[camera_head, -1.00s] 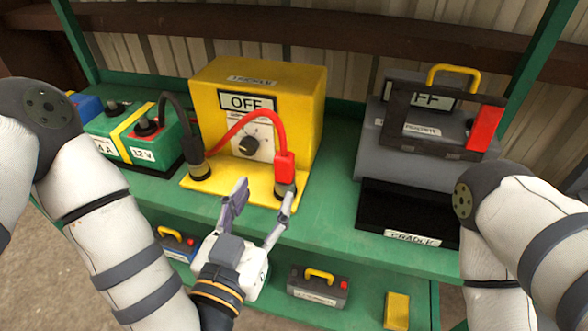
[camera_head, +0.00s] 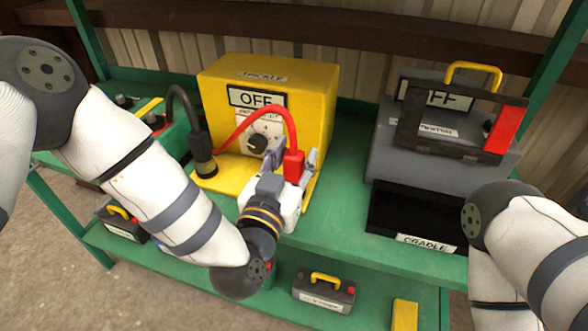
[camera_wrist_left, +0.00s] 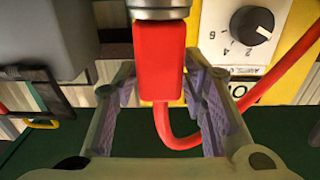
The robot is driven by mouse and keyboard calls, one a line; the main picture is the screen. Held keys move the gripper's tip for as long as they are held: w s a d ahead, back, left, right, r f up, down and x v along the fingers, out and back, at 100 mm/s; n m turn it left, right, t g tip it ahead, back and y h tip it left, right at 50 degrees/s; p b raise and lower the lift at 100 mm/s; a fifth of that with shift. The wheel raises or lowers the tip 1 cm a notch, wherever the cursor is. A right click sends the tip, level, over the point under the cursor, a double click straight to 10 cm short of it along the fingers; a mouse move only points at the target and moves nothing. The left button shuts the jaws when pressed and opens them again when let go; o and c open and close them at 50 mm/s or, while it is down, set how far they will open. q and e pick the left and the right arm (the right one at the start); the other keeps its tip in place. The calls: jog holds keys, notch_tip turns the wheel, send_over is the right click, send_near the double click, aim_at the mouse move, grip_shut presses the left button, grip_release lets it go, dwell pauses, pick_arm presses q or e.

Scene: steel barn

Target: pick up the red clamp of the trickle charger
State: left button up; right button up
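The red clamp (camera_head: 294,166) of the trickle charger (camera_head: 268,100) stands upright at the front right of the charger's yellow base, with a red cable arching from it to the left. In the left wrist view the red clamp (camera_wrist_left: 160,62) lies between my left gripper's fingers, with a grey metal post end beside it. My left gripper (camera_head: 292,160) is open around the clamp; a gap shows between the clamp and each finger pad. The charger's sign reads OFF, above a dial (camera_wrist_left: 250,26). My right gripper is out of view.
A black clamp (camera_head: 203,155) with a black cable stands left on the yellow base. A green battery (camera_head: 170,138) is behind my left arm. A grey unit (camera_head: 435,150) with a black cradle (camera_head: 385,210) stands right.

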pick_arm(q)
grip_shut()
jog(key=shift+r, duration=0.4)
notch_tip(320, 180, up, 3)
jog(key=shift+p, duration=0.45)
jog(key=s+a+r+p, duration=0.6)
jog(key=s+a+r, duration=0.3)
jog(key=r, duration=0.3)
jog(key=shift+s+r+p, duration=0.2)
jog(key=shift+s+p, duration=0.2)
jog(key=shift+s, duration=0.5)
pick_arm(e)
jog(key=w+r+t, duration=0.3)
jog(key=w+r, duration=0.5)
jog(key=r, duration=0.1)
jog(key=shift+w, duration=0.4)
